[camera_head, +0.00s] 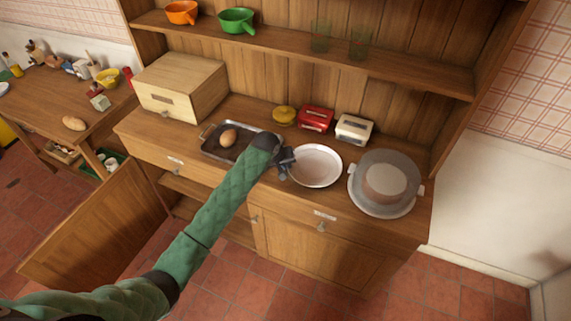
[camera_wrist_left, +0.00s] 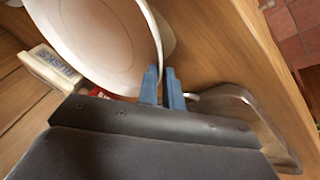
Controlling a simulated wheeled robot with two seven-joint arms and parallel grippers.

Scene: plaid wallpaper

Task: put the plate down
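The white round plate (camera_head: 316,166) is at the middle of the wooden cabinet's counter, right of the grey tray. It looks close to the counter surface; whether it touches is hard to tell. My left gripper (camera_head: 287,162) reaches in from the left and is at the plate's left edge. In the left wrist view the two blue fingers (camera_wrist_left: 161,86) close around the rim of the plate (camera_wrist_left: 95,40), one on each side. My right gripper is not in view.
The grey tray (camera_head: 212,151) with a brown egg-shaped item (camera_head: 228,138) is left of the plate. A domed dish (camera_head: 385,181) stands close on the right. Behind are a yellow pot (camera_head: 284,115), a red box (camera_head: 315,119) and a white box (camera_head: 354,129).

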